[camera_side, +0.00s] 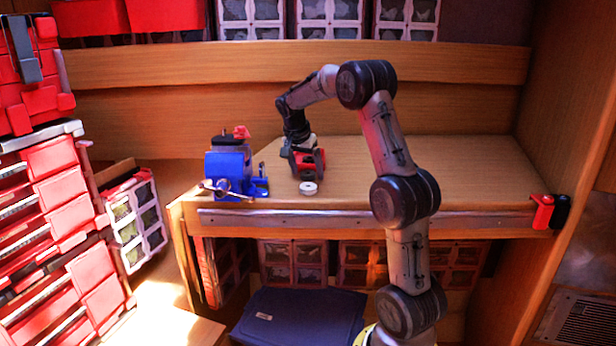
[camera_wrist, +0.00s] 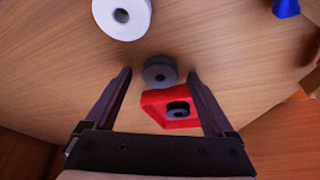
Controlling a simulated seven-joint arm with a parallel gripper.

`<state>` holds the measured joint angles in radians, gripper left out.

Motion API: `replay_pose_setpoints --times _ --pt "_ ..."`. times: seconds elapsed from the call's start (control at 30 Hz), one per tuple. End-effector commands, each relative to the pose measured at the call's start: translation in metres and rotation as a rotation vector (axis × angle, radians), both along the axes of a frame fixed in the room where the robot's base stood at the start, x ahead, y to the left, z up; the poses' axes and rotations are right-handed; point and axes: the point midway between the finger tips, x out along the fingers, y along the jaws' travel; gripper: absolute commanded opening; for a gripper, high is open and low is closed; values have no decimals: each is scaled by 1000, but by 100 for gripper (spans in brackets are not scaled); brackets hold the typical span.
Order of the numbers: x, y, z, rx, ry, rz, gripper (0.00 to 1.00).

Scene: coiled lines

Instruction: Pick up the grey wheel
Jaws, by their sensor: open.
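The grey wheel (camera_wrist: 160,70) shows in the wrist view, lying on the wooden bench top between the tips of my open fingers. My gripper (camera_wrist: 158,77) has one finger on each side of it, apart from it. How high the fingertips are above the bench, I cannot tell. In the side view my gripper (camera_side: 303,150) points down over the bench near its left end.
A red square tray (camera_wrist: 152,97) with a black round part (camera_wrist: 178,108) sits close to the grey wheel; it also shows in the side view (camera_side: 308,174). A white wheel (camera_side: 308,188) lies near the front edge. A blue vise (camera_side: 230,170) stands left.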

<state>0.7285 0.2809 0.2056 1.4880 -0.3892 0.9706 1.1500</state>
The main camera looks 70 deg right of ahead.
Motion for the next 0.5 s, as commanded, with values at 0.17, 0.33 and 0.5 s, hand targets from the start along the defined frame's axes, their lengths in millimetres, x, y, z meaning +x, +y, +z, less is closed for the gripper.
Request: replay_pose_setpoints --times 0.17,0.33,0.5 --pt "0 0 0 0 0 0 86" --pt "0 0 0 0 0 0 56" --pt "0 0 1 0 0 0 25"
